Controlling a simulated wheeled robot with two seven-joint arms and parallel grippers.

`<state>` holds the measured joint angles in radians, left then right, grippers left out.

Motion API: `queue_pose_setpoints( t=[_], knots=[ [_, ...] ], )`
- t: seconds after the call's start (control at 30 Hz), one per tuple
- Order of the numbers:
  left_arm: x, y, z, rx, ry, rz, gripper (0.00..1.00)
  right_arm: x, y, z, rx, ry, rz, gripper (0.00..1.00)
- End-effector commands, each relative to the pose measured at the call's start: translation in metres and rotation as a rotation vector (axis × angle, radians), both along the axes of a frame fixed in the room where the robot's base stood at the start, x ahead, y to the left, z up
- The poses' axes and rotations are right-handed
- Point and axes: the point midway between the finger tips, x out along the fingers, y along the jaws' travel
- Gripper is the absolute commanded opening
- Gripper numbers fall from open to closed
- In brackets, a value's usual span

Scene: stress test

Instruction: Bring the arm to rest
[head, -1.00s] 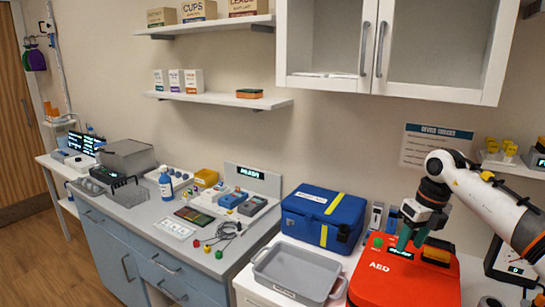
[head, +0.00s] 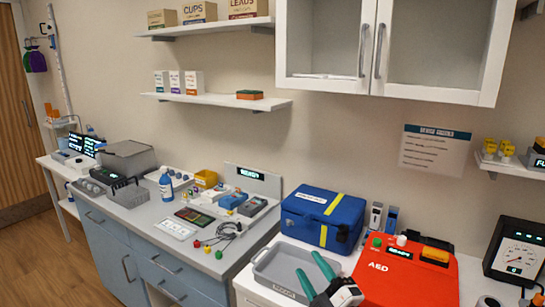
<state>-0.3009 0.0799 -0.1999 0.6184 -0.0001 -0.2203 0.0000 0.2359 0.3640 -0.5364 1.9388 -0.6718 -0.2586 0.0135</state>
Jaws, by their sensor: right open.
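My right gripper (head: 308,264) is low in the middle of the head view, with its two green fingers spread apart and nothing between them. Its fingers overlap the grey tray (head: 262,268) in the picture; I cannot tell whether they touch it. The white and black gripper body is cut off by the bottom edge, and the rest of the right arm is hidden. My left gripper is not in view.
A red AED case (head: 385,284) lies right of the gripper. A blue box (head: 310,210) with yellow stripes stands behind the tray. A gauge device (head: 518,252) stands at the right. A cabinet (head: 430,45) hangs above; the air below it is free.

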Motion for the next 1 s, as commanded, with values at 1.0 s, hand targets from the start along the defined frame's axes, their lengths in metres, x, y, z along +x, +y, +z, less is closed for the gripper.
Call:
queue_pose_setpoints(
  t=[1.0],
  knots=[
    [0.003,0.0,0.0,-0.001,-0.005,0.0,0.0,-0.302,-0.122,-0.251,0.548,1.599,-0.779,0.45]
  ],
)
